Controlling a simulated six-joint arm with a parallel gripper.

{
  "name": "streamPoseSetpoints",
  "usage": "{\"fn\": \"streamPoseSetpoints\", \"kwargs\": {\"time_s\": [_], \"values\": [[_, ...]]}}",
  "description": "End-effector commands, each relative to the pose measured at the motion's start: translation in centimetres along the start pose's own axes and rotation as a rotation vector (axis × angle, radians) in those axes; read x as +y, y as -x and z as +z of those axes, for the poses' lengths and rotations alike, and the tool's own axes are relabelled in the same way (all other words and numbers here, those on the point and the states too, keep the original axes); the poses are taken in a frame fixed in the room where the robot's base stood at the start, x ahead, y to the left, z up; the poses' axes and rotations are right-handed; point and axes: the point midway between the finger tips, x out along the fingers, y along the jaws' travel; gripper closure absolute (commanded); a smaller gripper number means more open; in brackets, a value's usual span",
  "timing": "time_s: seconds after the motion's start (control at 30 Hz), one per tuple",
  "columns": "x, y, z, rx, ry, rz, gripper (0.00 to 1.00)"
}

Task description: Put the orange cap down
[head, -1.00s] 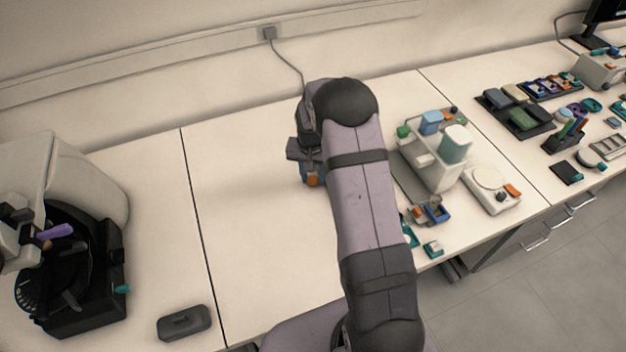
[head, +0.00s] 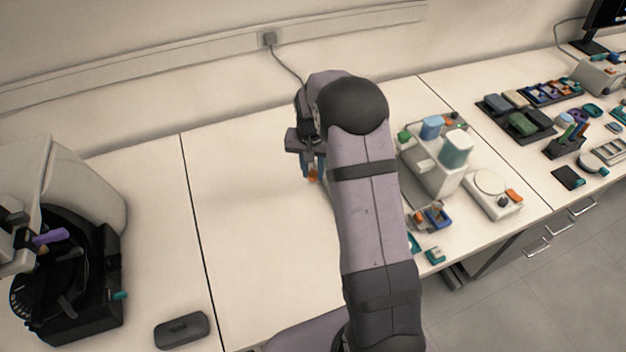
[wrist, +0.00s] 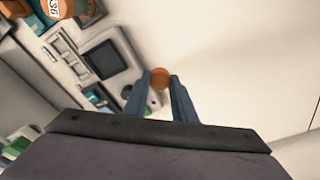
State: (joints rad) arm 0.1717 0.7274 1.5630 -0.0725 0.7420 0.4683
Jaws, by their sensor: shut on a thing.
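The orange cap (wrist: 160,78) is a small round piece held between the blue fingertips of my gripper (wrist: 159,84) in the wrist view. In the head view the cap (head: 312,177) shows as a small orange spot at the tips of my gripper (head: 311,169), beside my arm and over the pale bench. My gripper is shut on the cap. I cannot tell whether the cap touches the bench. My arm hides part of the bench to the right of the gripper.
The bench top (head: 240,215) left of my gripper is clear. A white stand with a blue and a green-white container (head: 457,150) stands to the right, with a white round-plated device (head: 491,187) beyond. A black-based machine (head: 80,270) is at far left, near a dark grey block (head: 181,330).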

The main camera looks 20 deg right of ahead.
Motion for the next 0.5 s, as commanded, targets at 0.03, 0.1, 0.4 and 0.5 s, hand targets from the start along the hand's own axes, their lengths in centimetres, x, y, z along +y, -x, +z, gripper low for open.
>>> {"fn": "streamPoseSetpoints", "kwargs": {"time_s": [0.03,0.1,0.4,0.5], "values": [[-0.1,0.8,-0.2,0.005,0.0,-0.002,1.0],[-0.1,1.9,-0.3,0.004,0.0,-0.002,1.0],[0.0,4.8,-0.6,0.001,0.0,0.0,1.0],[0.0,5.0,-0.6,0.0,0.0,0.0,1.0]]}}
